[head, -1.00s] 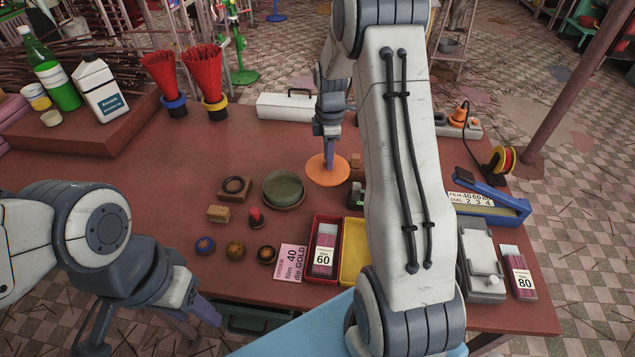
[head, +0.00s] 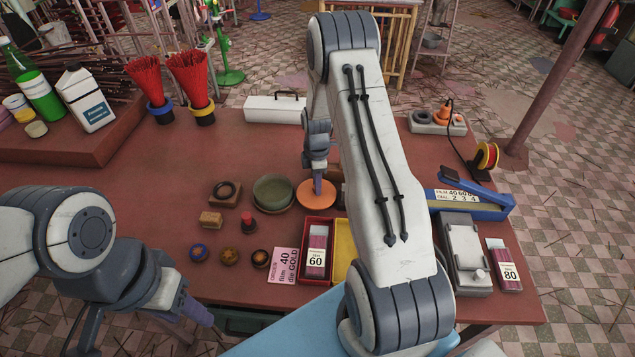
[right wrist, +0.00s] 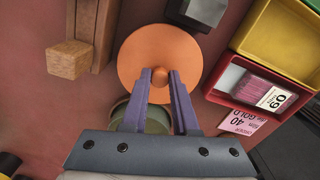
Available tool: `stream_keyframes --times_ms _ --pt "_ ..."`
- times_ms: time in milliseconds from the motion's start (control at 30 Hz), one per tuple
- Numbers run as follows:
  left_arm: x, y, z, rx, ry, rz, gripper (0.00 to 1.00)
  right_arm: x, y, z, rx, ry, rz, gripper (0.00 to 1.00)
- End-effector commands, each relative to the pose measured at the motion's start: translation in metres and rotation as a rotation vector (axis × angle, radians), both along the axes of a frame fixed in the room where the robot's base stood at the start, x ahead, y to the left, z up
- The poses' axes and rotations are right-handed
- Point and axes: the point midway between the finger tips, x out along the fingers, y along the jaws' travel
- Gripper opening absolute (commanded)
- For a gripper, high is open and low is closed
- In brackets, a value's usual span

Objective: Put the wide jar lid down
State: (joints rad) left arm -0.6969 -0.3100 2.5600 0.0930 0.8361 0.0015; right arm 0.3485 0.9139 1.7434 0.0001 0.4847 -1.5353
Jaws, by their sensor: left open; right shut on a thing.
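The wide jar lid is an orange disc with a small knob (head: 306,197); it also fills the upper middle of the right wrist view (right wrist: 148,52). My right gripper (head: 318,183) points down at the lid, its two purple fingers (right wrist: 160,78) shut on the knob. The lid is level and close over the table, right of a round green jar (head: 273,191); I cannot tell if it touches the table. The jar shows partly behind the fingers in the right wrist view (right wrist: 122,112). My left gripper (head: 145,332) is open and empty at the lower left.
A red tray (head: 304,260) with a pack marked 60 and a yellow tray (head: 342,262) stand in front of the lid. A wooden block (right wrist: 70,59) and a dark block (right wrist: 205,10) are near it.

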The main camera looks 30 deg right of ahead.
Motion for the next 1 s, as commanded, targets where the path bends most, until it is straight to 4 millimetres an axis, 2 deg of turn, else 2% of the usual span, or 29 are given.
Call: stream_keyframes --times_ms 267,300,367,400,733,833,867,1000 --pt "0.0 0.0 -0.007 0.0 0.0 0.0 0.5 0.0 0.0 -0.009 0.0 0.0 0.0 0.0" --pt "0.0 0.0 -0.007 0.0 0.0 0.0 0.5 0.0 0.0 -0.009 0.0 0.0 0.0 0.31" --pt "0.0 0.0 -0.006 0.0 0.0 0.0 0.5 0.0 0.0 -0.008 0.0 -0.001 0.0 0.54" --pt "0.0 0.0 -0.006 0.0 0.0 0.0 0.5 0.0 0.0 -0.008 0.0 0.0 0.0 0.57" --pt "0.0 0.0 -0.003 0.0 0.0 0.0 0.5 0.0 0.0 -0.004 0.0 0.0 0.0 0.57" --pt "0.0 0.0 0.005 0.0 0.0 0.0 0.5 0.0 0.0 0.006 0.0 -0.001 0.0 0.57" --pt "0.0 0.0 -0.002 -0.001 -0.001 0.0 0.5 0.001 0.0 0.006 -0.001 -0.004 0.0 0.57" --pt "0.0 0.0 -0.013 0.0 0.0 -0.001 0.5 0.002 -0.001 0.033 -0.003 -0.007 0.0 0.57"
